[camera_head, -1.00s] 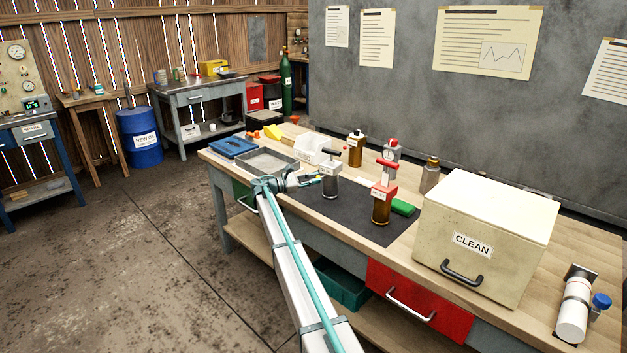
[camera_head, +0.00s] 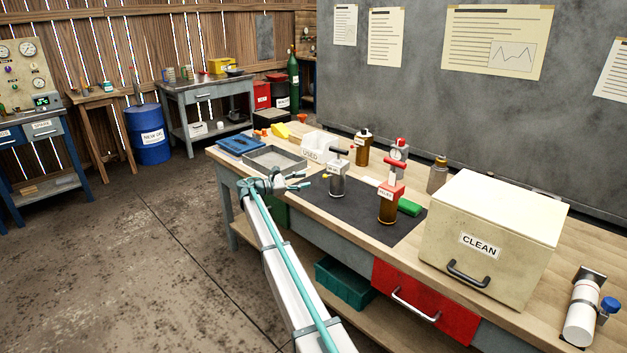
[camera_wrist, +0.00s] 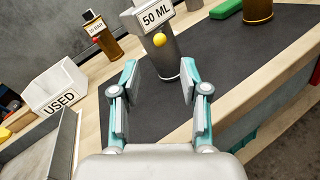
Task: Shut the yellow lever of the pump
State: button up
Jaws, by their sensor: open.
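In the head view the yellow lever (camera_head: 326,176) is a small spot on the pump's left side. My gripper (camera_wrist: 159,80) is open and empty, its fingers pointing at the pump with a gap between. In the head view my gripper (camera_head: 303,181) is left of the pump.
A red-topped amber pump (camera_head: 388,205) and a green block (camera_head: 409,206) stand to the right. A metal tray (camera_head: 275,160) and a white USED bin (camera_wrist: 55,88) are to the left. An amber bottle (camera_head: 362,150) stands behind. The mat (camera_head: 352,214) is clear in front.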

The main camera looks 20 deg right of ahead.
jog(key=shift+a, duration=2.15)
jog(key=s+a+f+m+y+p, duration=0.1)
jog(key=s+a+f+m+y, duration=0.2)
jog(key=s+f, duration=0.85)
jog(key=s+a+f+m+y, duration=0.15)
jog(key=s+f+y, duration=0.25)
jog(key=s+f, duration=0.8)
jog(key=s+a+f+m+y+p, duration=0.15)
jog(key=s+f+m+y, duration=0.25)
jog(key=s+f, duration=0.75)
jog(key=s+a+f+m+g+y, duration=0.1)
jog(key=s+a+f, duration=0.15)
jog(key=s, duration=0.35)
jog(key=s+a+f+m+g+y, duration=0.1)
jog(key=s+f+y, duration=0.15)
jog(key=s, duration=0.45)
jog(key=s+a+f+m+g, duration=0.1)
jog(key=s+a+f, duration=0.1)
jog(key=s+f, duration=0.3)
jog(key=s+a+r+m+g+y+p, duration=0.1)
jog(key=s+a+m+g+y+p, duration=0.1)
jog(key=s, duration=2.7)
jog(key=shift+s+a+r+g+y, duration=0.25)
jog(key=shift+a+g+y, duration=0.5)
jog(key=shift+a, duration=0.45)
